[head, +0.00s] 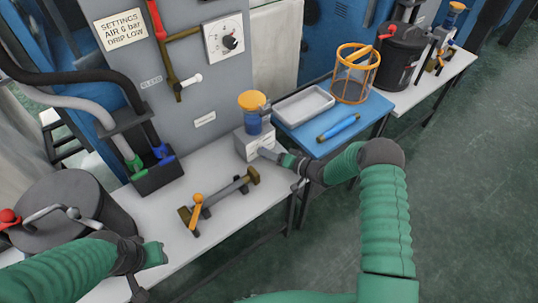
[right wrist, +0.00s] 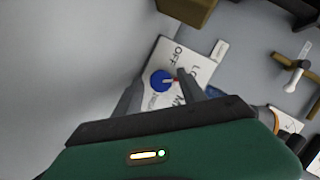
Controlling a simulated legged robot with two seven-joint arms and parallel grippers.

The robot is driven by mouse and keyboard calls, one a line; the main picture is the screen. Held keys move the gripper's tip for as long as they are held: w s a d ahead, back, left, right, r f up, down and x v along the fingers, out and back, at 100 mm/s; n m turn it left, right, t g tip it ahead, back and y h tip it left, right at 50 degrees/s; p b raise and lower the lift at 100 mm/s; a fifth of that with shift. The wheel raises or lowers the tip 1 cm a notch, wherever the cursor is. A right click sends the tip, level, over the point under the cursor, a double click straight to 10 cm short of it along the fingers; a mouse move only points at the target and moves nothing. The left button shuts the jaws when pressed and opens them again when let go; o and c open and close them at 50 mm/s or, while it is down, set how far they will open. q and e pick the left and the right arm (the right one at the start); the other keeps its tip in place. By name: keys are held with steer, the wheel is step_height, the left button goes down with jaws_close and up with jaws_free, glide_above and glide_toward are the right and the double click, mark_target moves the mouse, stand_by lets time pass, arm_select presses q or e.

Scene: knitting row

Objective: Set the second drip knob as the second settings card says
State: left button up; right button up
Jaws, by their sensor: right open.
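A drip unit (head: 252,115) with a yellow cap and blue jar stands on a pale box on the white bench. My right gripper (head: 267,152) is at the box's front. In the right wrist view its open fingers (right wrist: 159,82) frame a blue knob (right wrist: 161,80) on a white lettered plate (right wrist: 193,62). The knob's small pointer faces right in that view; the exact mark is partly hidden. I cannot tell whether the fingers touch it. My left gripper (head: 150,257) is at lower left, its jaws unclear.
A brass fitting with an orange lever (head: 198,208) lies on the bench front. A blue table (head: 300,138) at right holds a grey tray (head: 304,104), a blue tool (head: 339,128) and an orange-rimmed basket (head: 355,72). A dark pot (head: 70,215) stands at left.

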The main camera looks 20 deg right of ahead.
steer(key=p+v, duration=0.2)
steer(key=v, duration=1.4)
steer(key=shift+s+d, duration=0.3)
steer(key=shift+s, duration=0.05)
step_height(320, 180, up, 12)
steer(key=n+g+h+p, duration=0.2)
steer(key=g+h+p, duration=0.1)
steer(key=h+p, duration=0.4)
steer(key=s+a+r+g+h+p, duration=0.1)
steer(key=s+a+r+g, duration=0.2)
steer(key=s, duration=0.6)
steer(key=s+a+r+n+g+h, duration=0.1)
steer(key=s+a+r+g, duration=0.2)
steer(key=s+a, duration=0.4)
steer(key=s, duration=0.3)
steer(key=shift+r+p, duration=0.15)
steer(key=shift+p, duration=0.25)
steer(key=shift+d, duration=0.2)
